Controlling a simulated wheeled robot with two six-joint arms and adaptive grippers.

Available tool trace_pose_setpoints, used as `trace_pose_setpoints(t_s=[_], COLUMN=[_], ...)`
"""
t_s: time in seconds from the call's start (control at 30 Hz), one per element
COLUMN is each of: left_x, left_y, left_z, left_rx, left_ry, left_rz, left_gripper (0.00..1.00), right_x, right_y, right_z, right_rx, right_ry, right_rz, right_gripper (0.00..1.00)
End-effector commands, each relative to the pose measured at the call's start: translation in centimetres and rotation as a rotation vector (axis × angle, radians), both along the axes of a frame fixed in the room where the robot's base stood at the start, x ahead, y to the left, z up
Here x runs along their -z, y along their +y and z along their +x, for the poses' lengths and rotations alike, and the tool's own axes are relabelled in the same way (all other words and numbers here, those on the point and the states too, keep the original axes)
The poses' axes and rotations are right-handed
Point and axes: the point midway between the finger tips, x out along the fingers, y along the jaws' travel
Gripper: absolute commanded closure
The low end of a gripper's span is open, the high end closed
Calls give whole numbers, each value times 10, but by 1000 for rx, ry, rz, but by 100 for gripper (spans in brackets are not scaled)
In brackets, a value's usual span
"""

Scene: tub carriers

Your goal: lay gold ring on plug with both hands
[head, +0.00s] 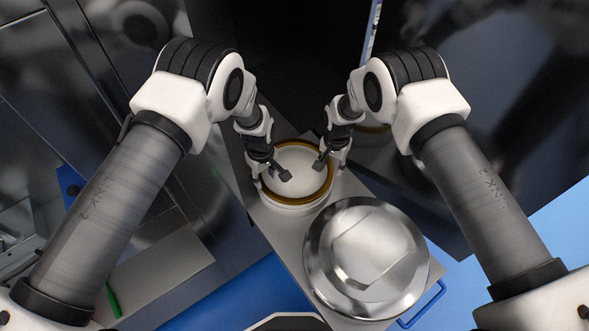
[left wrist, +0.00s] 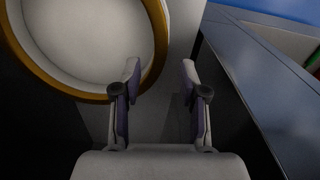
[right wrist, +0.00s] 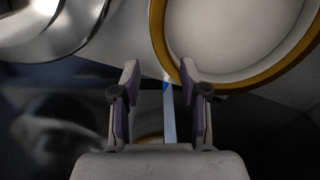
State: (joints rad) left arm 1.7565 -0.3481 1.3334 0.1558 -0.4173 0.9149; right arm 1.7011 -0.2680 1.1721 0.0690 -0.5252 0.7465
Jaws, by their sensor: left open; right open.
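The gold ring (head: 290,205) runs around the rim of a round white tub-like body (head: 305,165). It also shows in the left wrist view (left wrist: 100,97) and the right wrist view (right wrist: 165,60). A shiny silver round piece (head: 400,255) with a raised faceted centre stands in front of it to the right; I cannot tell which body is the plug. My left gripper (head: 270,176) is open at the ring's left side, one finger over the white face. My right gripper (head: 328,167) is open at the ring's right side. Both jaws straddle or overlap the ring's edge; contact is unclear.
Both round pieces stand on a narrow grey top (head: 270,225) with a blue handle (head: 425,308) at its front right. Dark glossy surfaces lie at both sides. A grey ledge (left wrist: 250,80) runs close to the right of my left gripper in its wrist view.

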Motion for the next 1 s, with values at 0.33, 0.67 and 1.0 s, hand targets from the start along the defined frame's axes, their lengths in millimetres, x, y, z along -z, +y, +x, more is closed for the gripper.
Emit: trace_pose_setpoints(t_s=[0.33,0.67,1.0], left_x=[54,60,60], left_y=[0,0,0], left_z=[0,0,0], left_rx=[0,-1,-1], left_ry=[0,-1,0], left_rz=[-1,-1,0], left_gripper=[57,57,100], right_x=[54,60,60], right_y=[0,0,0], right_z=[0,0,0], right_rx=[1,1,1], right_ry=[1,0,0], right_rz=[1,0,0], right_gripper=[56,56,100])
